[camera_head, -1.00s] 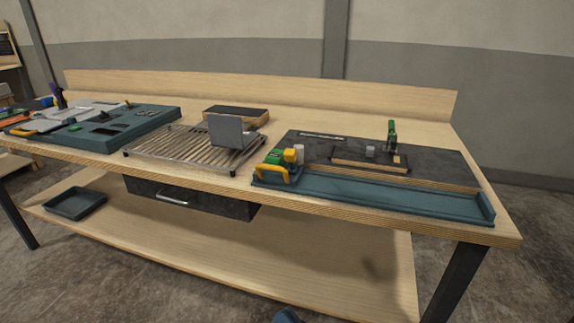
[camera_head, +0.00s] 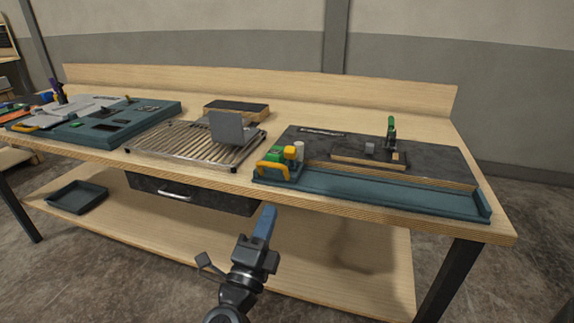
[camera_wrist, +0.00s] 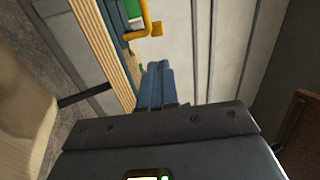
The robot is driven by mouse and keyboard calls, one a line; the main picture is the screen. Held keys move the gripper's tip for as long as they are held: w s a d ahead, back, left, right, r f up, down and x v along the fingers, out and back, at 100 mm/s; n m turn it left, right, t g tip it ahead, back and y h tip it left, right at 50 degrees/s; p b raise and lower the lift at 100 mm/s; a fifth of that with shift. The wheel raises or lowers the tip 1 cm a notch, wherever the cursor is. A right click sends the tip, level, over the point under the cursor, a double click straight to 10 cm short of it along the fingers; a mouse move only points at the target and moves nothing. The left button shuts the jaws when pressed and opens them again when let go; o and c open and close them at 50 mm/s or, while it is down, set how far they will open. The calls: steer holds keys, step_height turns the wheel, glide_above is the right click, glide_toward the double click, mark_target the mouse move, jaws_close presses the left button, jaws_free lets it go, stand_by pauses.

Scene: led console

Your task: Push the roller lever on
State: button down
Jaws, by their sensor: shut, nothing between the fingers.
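I cannot pick out the roller lever for certain at this size. In the head view, a teal console (camera_head: 140,124) at the left of the bench carries several small dark parts and a yellow handle. At the right, a green block with a yellow knob (camera_head: 290,152) stands beside a yellow handle (camera_head: 270,170) and a small white cylinder. My gripper (camera_head: 268,212) has blue fingers, shut and empty, in front of the bench, below the tabletop edge and apart from everything. The wrist view shows the fingers (camera_wrist: 157,68) together, with the yellow handle (camera_wrist: 146,22) beyond them.
A slatted rack (camera_head: 185,145) with an upright grey plate (camera_head: 226,128) sits mid-bench. A long teal tray (camera_head: 390,192) runs along the right front edge. A dark drawer (camera_head: 200,195) hangs under the top. A teal bin (camera_head: 76,197) is on the lower shelf.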

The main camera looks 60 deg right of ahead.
steer(key=p, duration=0.3)
glide_toward(291, 150)
steer(key=x, duration=0.4)
steer(key=shift+d+f, duration=0.1)
steer(key=shift+d, duration=0.3)
steer(key=shift+w+d+p, duration=0.1)
steer(key=shift+d+p, duration=0.2)
steer(key=shift+d, duration=0.3)
steer(key=shift+r, duration=0.25)
steer(key=shift+w+d+r+p, duration=0.1)
steer(key=shift+d+r+p, duration=0.45)
steer(key=shift+r, duration=0.1)
steer(key=shift+p+x, duration=0.4)
steer(key=shift+x, duration=1)
steer(key=shift+r, duration=0.1)
steer(key=shift+a+r, duration=0.1)
steer(key=shift+a, duration=0.05)
